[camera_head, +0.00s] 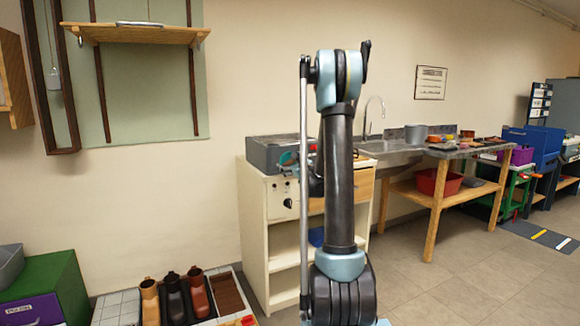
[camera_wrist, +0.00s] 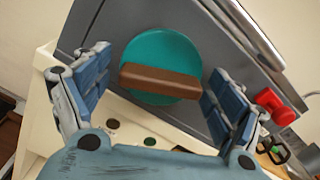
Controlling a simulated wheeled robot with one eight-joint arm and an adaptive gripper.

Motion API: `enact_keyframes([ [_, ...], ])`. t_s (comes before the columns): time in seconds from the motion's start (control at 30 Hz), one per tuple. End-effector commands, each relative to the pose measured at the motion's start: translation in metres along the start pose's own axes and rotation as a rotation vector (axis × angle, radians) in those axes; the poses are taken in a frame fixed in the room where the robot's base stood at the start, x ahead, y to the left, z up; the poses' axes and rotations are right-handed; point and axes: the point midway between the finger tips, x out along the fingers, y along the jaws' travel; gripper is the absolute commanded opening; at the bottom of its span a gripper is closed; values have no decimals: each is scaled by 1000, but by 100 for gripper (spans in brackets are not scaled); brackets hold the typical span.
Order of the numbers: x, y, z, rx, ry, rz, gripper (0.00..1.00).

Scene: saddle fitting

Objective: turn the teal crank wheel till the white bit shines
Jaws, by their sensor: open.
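The teal crank wheel (camera_wrist: 160,58) is a flat round disc on the face of a grey box (camera_wrist: 215,65). A brown bar (camera_wrist: 160,82) runs across it, tilted slightly down to the right. My gripper (camera_wrist: 156,72) is open, with one blue-grey finger on each side of the wheel and bar. No contact is visible. In the head view a teal edge of the wheel (camera_head: 287,158) shows beside my arm, which hides most of the gripper. I cannot make out a white bit that shines in either view.
The grey box stands on a cream cabinet (camera_head: 252,215). A red knob (camera_wrist: 275,103) sticks out right of my right finger. A sink counter (camera_head: 440,150) adjoins on the right. Shoe-like forms (camera_head: 173,290) stand low at the left.

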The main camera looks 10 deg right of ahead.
Motion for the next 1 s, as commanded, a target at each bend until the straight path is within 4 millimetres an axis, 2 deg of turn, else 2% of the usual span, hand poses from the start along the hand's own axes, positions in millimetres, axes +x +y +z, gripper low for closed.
enact_keyframes([
  [0.2,0,0,0,0,0,0,84],
  [0.37,0,0,0,0,0,0,48],
  [0.77,0,0,0,-39,0,1,47],
  [1.0,1,0,0,-176,-1,2,47],
])
